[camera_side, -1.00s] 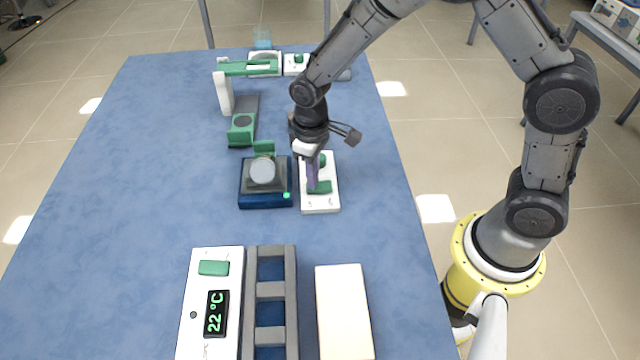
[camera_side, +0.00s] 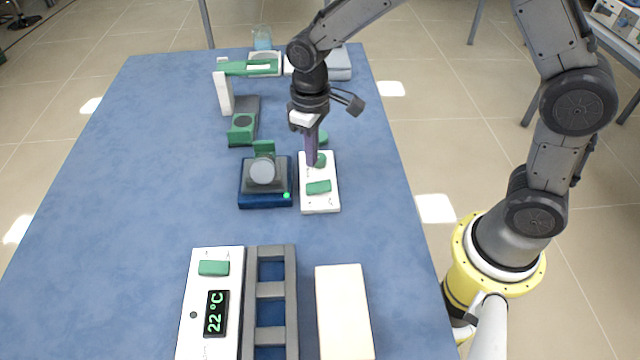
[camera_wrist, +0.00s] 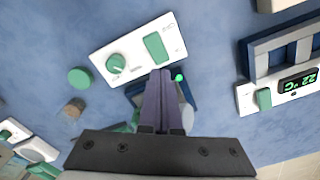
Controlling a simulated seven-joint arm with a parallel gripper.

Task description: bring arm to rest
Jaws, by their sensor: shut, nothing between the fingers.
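My gripper (camera_side: 312,158) is shut and empty. It points down over the back part of a small white control box (camera_side: 330,203) with a green knob and a green switch. In the wrist view my gripper's purple fingers (camera_wrist: 161,75) lie together, and the control box (camera_wrist: 97,60) shows just beyond their tips. A gap between fingertips and box cannot be judged exactly. A dark blue device (camera_side: 265,200) with a round pale disc and a lit green light stands to the left of the box.
A white unit reading 22 °C (camera_side: 203,262), a grey rack (camera_side: 291,300) and a cream block (camera_side: 343,310) stand in front. A green-and-white stand (camera_side: 224,92) is behind left. More equipment (camera_side: 264,58) sits at the back edge. The table's left side is clear.

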